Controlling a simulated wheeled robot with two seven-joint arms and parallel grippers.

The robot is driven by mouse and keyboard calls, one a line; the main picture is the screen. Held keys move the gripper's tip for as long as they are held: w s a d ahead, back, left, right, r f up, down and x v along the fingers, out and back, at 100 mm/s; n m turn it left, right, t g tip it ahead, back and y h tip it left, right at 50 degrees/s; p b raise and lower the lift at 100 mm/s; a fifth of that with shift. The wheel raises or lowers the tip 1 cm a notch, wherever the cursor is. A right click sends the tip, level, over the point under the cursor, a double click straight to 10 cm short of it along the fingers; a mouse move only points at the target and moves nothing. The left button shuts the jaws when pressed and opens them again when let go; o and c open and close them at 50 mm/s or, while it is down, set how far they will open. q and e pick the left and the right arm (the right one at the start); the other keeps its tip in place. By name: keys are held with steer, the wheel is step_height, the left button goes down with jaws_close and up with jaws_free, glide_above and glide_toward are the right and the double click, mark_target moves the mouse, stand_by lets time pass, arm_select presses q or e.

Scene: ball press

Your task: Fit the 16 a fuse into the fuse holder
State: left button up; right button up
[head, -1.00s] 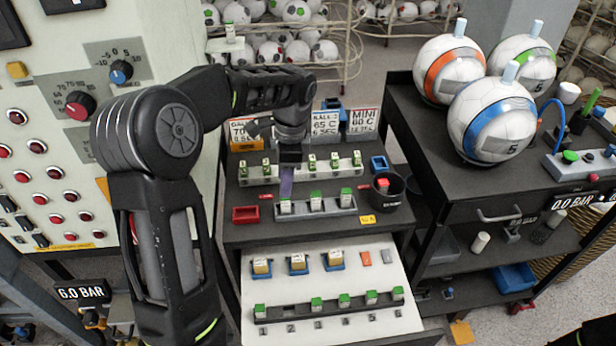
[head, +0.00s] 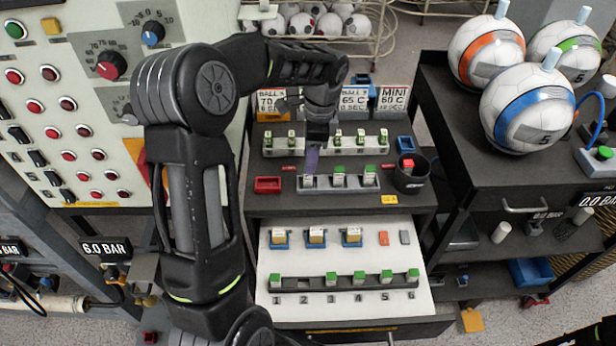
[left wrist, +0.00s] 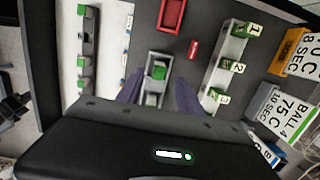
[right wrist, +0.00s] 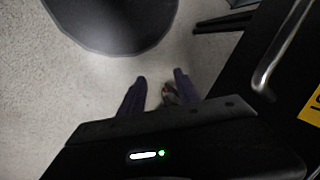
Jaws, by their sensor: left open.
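The grey fuse holder (head: 345,188) stands on the dark bench top with several green-topped fuses (head: 338,171) in it. A red-topped piece (head: 407,164) is in the black cup (head: 411,180). I cannot tell which is the 16 A fuse. My left gripper (head: 312,165) is open above the holder's left end, its fingers (left wrist: 158,92) either side of it. My right gripper (right wrist: 160,85) is open, over the floor.
A numbered rail of green-topped fuses (head: 325,141) stands behind the holder, with sign cards at the back. A red tray (head: 268,184) is at left. Below, a white drawer (head: 345,253) holds blue-based parts and another fuse rail. Balls stand on the right cart (head: 480,165).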

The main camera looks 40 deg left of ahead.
mark_target(308, 178)
arm_select(q)
steer(key=shift+f, duration=0.55)
steer(key=f+b, duration=0.1)
steer(key=f, duration=0.1)
steer(key=f+b, duration=0.1)
steer(key=f, duration=0.1)
steer(key=shift+s+a+f, duration=0.15)
steer(key=shift+s, duration=0.05)
steer(key=shift+c, duration=0.5)
jaws_close()
